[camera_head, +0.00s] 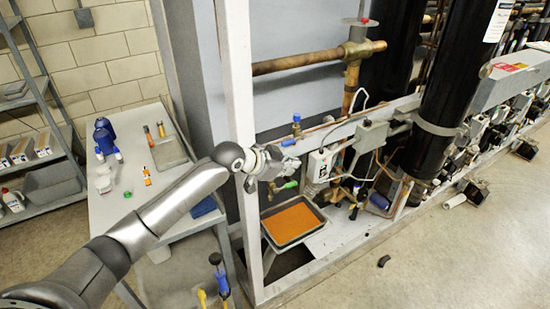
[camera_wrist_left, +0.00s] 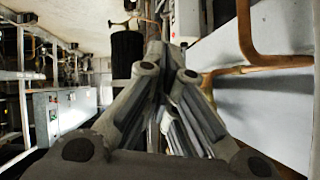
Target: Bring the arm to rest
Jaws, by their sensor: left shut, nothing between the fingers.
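My left arm comes in from the lower left in the head view and reaches across the front of the bench to the rack. My left gripper (camera_head: 283,166) is at the rack's front opening, near the valves and above the tray. In the left wrist view my left gripper (camera_wrist_left: 177,75) points into the scene with its fingers together and nothing between them. Whether it touches any fitting cannot be told. My right gripper is not in view.
A grey tray (camera_head: 320,233) with orange contents lies low in the rack. A rack post (camera_head: 238,120) stands close to my left forearm. A bench (camera_head: 115,225) holds bottles and tools. A black cylinder (camera_head: 445,90) stands at right. Open floor (camera_head: 460,260) lies at lower right.

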